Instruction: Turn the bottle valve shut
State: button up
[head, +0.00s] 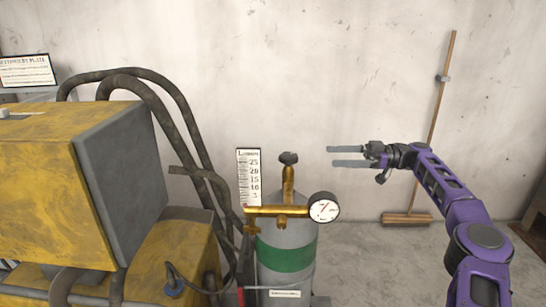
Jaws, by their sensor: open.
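The gas bottle (286,240) stands upright on the floor at the middle, grey with a green band. A brass regulator bar (275,211) with a round white gauge (323,207) crosses in front of its top. A brass stem (288,180) rises from the bottle and carries the dark valve knob (289,158). My gripper (331,156) is open and empty, to the right of the valve knob at about the same height in the picture. Its fingers point left towards the knob, with a visible gap between them in the picture. Whether the valve is turned open or shut cannot be seen.
A yellow and grey machine (70,175) fills the left side. Black hoses (160,95) loop beside it, left of the bottle. A white scale sign (249,176) stands behind the bottle. A broom (425,150) leans on the wall behind my arm. The floor right of the bottle is clear.

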aim_at(282, 154)
jog(key=a, duration=1.7)
jog(key=shift+s+p, duration=0.45)
jog(key=shift+c, duration=0.3)
jog(key=c, duration=1.3)
jog(key=shift+f+b, duration=0.1)
jog(key=shift+b, duration=0.25)
jog(key=shift+f+m+t+b, duration=0.1)
jog(key=shift+m+t+b, duration=0.25)
jog(key=shift+t, duration=0.15)
jog(key=shift+w+d+m+t+h+b, duration=0.1)
jog(key=shift+w+m+t+h+b, duration=0.35)
jog(key=shift+m+t+b, duration=1.05)
jog(key=shift+w+d+m+t+h+b, duration=0.15)
jog(key=shift+m+t+h+b, duration=0.8)
jog(key=shift+t, duration=1)
jog(key=shift+w+m+t+h+b, duration=0.25)
jog(key=shift+m+t+b, duration=0.75)
jog(key=shift+t+b, duration=0.65)
jog(key=shift+w, duration=0.1)
